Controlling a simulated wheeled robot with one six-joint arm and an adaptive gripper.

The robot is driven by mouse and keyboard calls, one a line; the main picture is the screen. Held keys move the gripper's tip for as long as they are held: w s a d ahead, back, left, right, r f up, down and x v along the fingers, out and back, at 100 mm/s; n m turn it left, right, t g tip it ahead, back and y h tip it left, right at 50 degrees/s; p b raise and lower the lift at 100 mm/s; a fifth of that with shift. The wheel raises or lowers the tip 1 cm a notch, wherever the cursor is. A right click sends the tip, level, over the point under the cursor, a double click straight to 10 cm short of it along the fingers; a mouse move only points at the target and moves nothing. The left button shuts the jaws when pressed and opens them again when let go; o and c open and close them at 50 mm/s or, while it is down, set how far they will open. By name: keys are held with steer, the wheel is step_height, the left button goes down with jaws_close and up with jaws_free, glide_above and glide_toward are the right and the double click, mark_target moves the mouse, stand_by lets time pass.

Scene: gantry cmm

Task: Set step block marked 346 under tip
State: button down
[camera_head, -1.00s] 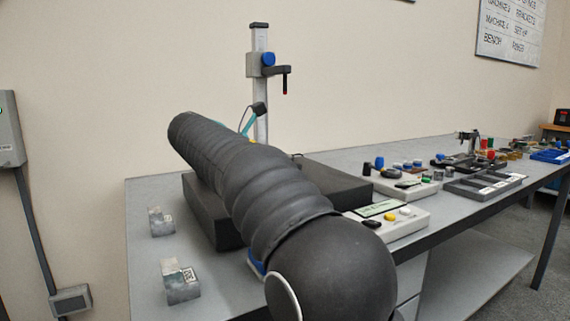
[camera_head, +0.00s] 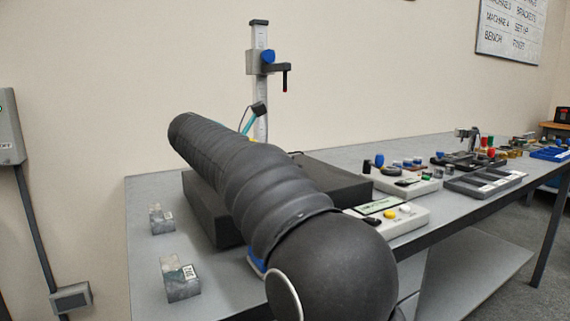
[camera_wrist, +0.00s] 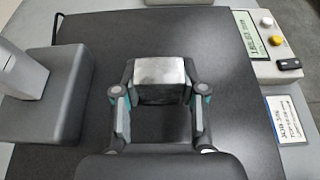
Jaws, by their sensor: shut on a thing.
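In the wrist view my gripper (camera_wrist: 159,100) is shut on a grey metal block (camera_wrist: 160,80), held between its two fingers over a dark plate (camera_wrist: 235,140). No mark is readable on the block. I cannot tell whether it touches the plate. In the wrist view the gauge's base (camera_wrist: 45,100) is left of my gripper; the tip does not show there.
Two step blocks stand on the bench at left: a farther one (camera_head: 161,220) and a nearer one (camera_head: 181,281) with an unreadable label. A readout box (camera_head: 392,216) sits right of the dark plate. Small trays (camera_head: 485,181) and tools stand farther right. A white card (camera_wrist: 288,118) lies beside the plate.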

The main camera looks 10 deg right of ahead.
steer(key=shift+f, duration=0.15)
steer(key=c, duration=0.6)
jaws_free()
steer(key=shift+a, duration=0.1)
steer(key=v, duration=1.2)
